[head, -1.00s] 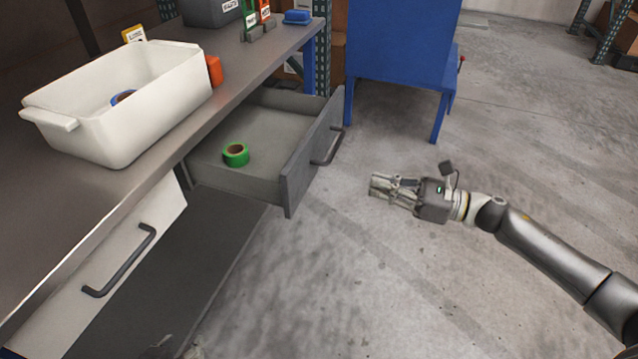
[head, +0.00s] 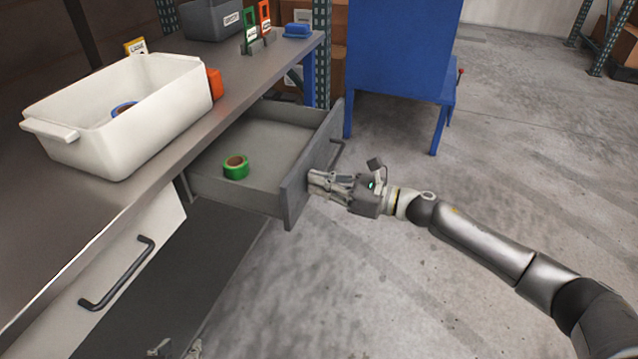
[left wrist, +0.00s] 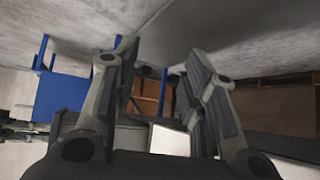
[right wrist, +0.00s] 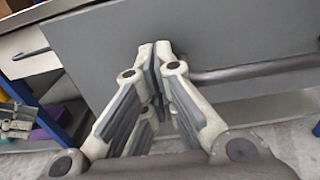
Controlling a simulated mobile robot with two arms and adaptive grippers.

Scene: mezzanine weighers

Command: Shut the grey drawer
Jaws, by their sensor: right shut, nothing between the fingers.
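The grey drawer (head: 293,203) stands pulled out from under the worktop, with a green tape roll (head: 236,168) inside. My right gripper (head: 314,181) is shut and empty, with its fingertips at the outer face of the drawer front, beside the dark bar handle (head: 336,156). In the right wrist view the grey front (right wrist: 220,38) fills the space past the closed fingertips (right wrist: 155,52), with the handle (right wrist: 255,72) to their right. Whether they touch the front I cannot tell. My left gripper (left wrist: 160,75) is open and empty in the left wrist view, away from the drawer.
A white bin (head: 90,140) stands on the worktop (head: 190,142) above. A white drawer (head: 115,270) with a dark handle is at the near left. A blue cabinet (head: 400,50) stands behind the grey drawer.

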